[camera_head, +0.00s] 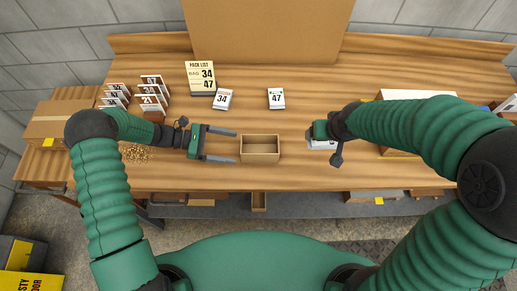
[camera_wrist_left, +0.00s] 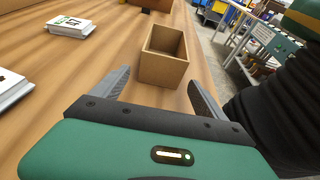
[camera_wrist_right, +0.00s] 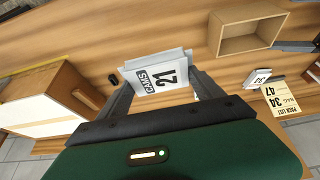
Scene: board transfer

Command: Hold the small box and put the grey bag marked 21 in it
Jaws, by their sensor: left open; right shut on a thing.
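The small box (camera_head: 260,158) is an open, empty wooden-looking box near the table's front edge; it also shows in the left wrist view (camera_wrist_left: 163,68). My left gripper (camera_head: 236,147) is open just left of the box, fingers pointing at its near end. In the left wrist view, the fingers lie to either side of that end, apart from it. My right gripper (camera_wrist_right: 158,80) is shut on the grey bag marked 21 (camera_wrist_right: 160,74), to the right of the box. In the head view, my right gripper and arm partly hide this bag (camera_head: 320,145).
A pack list card (camera_head: 201,78) reading 34 and 47 stands at the back, near bag 34 (camera_head: 223,99) and bag 47 (camera_head: 276,98). Several bags stand in a rack (camera_head: 140,92) at left. Loose grains (camera_head: 138,154) lie below it. A larger box (camera_wrist_right: 40,100) stands at right.

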